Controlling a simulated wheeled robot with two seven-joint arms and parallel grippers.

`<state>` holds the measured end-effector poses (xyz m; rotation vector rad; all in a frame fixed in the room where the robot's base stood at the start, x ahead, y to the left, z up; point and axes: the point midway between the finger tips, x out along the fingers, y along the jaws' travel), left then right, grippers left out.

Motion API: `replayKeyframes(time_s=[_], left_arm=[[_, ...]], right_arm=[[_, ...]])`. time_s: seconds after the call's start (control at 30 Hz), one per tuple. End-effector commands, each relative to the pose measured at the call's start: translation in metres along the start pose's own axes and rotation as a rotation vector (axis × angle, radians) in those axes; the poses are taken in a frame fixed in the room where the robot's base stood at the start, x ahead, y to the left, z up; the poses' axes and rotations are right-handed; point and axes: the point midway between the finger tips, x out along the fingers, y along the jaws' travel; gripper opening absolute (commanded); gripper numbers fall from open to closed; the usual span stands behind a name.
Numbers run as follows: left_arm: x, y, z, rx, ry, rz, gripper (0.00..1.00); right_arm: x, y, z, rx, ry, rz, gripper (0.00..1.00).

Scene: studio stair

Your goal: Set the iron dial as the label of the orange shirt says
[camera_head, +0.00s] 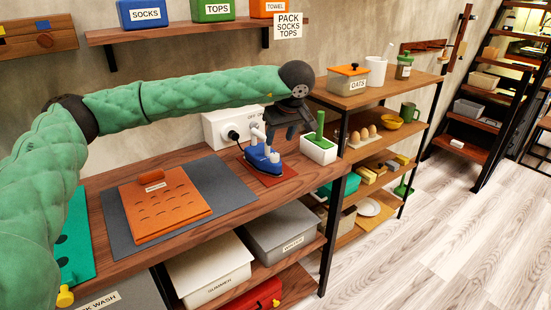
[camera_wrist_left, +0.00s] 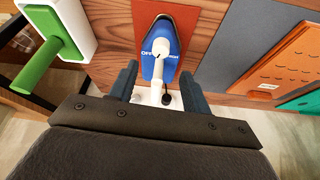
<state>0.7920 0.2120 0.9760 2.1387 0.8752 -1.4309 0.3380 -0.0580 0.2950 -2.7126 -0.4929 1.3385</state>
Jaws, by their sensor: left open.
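The blue iron (camera_head: 262,158) with white parts lies on a red-brown mat (camera_head: 270,177) on the wooden bench. In the left wrist view the iron (camera_wrist_left: 172,72) shows its white dial (camera_wrist_left: 160,46) on top, with "OFF" printed beside it; other print is too small to read. My left gripper (camera_head: 287,128) is above the iron. In the wrist view its open fingers (camera_wrist_left: 157,88) stand either side of the iron's white part, with nothing visibly clamped. The folded orange shirt (camera_head: 165,208) lies flat on a grey mat; its small white label (camera_head: 154,187) is unreadable. My right gripper is out of view.
A white box with a green handle (camera_head: 319,149) stands close right of the iron. A white wall socket box with a plug (camera_head: 226,130) is behind. Shelves with a lidded OATS box (camera_head: 347,80) and eggs stand right.

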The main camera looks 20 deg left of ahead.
Motion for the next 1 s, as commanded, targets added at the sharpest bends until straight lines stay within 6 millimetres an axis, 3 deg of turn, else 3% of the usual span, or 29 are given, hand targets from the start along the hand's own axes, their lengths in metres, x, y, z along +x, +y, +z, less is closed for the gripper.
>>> replayKeyframes(time_s=[0.6, 0.97, 1.0], left_arm=[[0.071, -0.001, 0.000, 0.000, 0.000, -0.001, 0.48], [0.077, -0.001, 0.000, 0.000, 0.000, 0.000, 0.48], [0.077, -0.001, 0.000, 0.000, 0.000, 0.000, 0.44]], right_arm=[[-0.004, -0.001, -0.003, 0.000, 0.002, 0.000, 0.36], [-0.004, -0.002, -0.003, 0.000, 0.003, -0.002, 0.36], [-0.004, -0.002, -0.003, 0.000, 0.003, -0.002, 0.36]])
